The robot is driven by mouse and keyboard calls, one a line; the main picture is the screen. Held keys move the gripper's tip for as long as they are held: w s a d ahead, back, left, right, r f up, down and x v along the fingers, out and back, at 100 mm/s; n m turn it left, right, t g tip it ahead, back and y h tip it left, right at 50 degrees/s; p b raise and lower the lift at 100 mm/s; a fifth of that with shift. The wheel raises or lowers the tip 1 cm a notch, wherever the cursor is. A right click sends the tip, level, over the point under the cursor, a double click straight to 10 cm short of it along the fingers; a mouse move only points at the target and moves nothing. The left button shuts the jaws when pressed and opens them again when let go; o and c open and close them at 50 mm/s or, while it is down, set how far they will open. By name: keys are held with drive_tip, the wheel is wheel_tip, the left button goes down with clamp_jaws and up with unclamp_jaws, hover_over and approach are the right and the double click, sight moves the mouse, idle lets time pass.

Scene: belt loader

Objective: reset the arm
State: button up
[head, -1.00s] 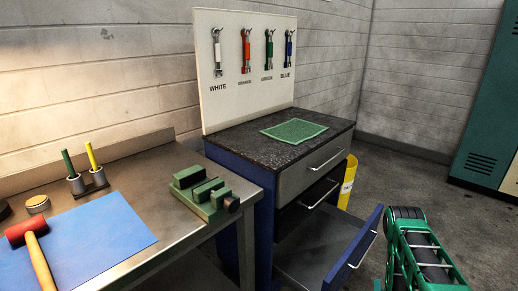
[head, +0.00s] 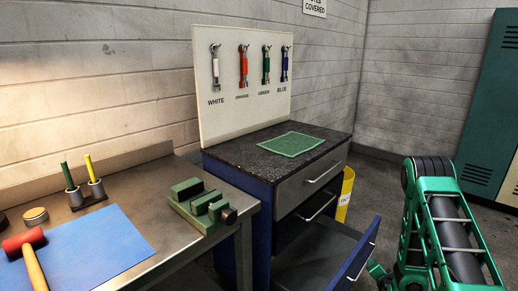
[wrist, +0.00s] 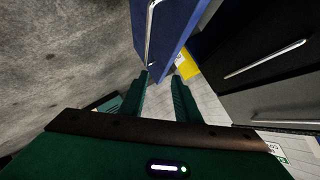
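My green arm (head: 445,215) shows at the right of the head view, raised beside the cabinet's pulled-out drawer. In the wrist view my gripper (wrist: 160,78) has its two green fingers apart with nothing between them. Ahead of the fingers in that view is the blue front of the open drawer (wrist: 165,35) with its pale handle. Whether a finger touches the drawer front I cannot tell.
The blue cabinet (head: 238,195) has a green mat (head: 291,144) on top and a pulled-out lower drawer (head: 352,262). A yellow bin (head: 346,190) stands behind it. The workbench (head: 165,232) holds a vise (head: 203,204) and a mallet (head: 24,243). Four-colour wrenches hang on a board (head: 240,110).

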drive_tip(key=s+r+n+g, duration=0.15)
drive_tip(key=s+r, duration=0.25)
drive_tip(key=r, duration=0.4)
drive_tip(key=s+d+r+n+g, duration=0.1)
drive_tip(key=s+r+g, duration=0.2)
drive_tip(key=r, duration=0.5)
drive_tip(key=s+r+n+g, duration=0.2)
drive_tip(key=s+r, duration=0.2)
drive_tip(key=r, duration=0.4)
drive_tip(key=s+a+r+g+y, duration=0.1)
drive_tip(key=s+r, duration=0.3)
drive_tip(key=s, duration=0.7)
drive_tip(key=s+a+r+g+y, duration=0.1)
drive_tip(key=s+a+r, duration=0.3)
drive_tip(key=s, duration=0.7)
drive_tip(key=s+a+r+g+y, duration=0.1)
drive_tip(key=s+a+r+g, duration=0.1)
drive_tip(key=s+r, duration=0.4)
drive_tip(key=s+g, duration=0.1)
drive_tip(key=s, duration=0.4)
drive_tip(key=shift+a+n, duration=0.15)
drive_tip(key=shift+n, duration=0.2)
drive_tip(key=shift+r+g, duration=0.1)
drive_tip(key=shift+g, duration=0.15)
drive_tip(key=shift+w+f, duration=0.25)
drive_tip(key=shift+w, duration=0.35)
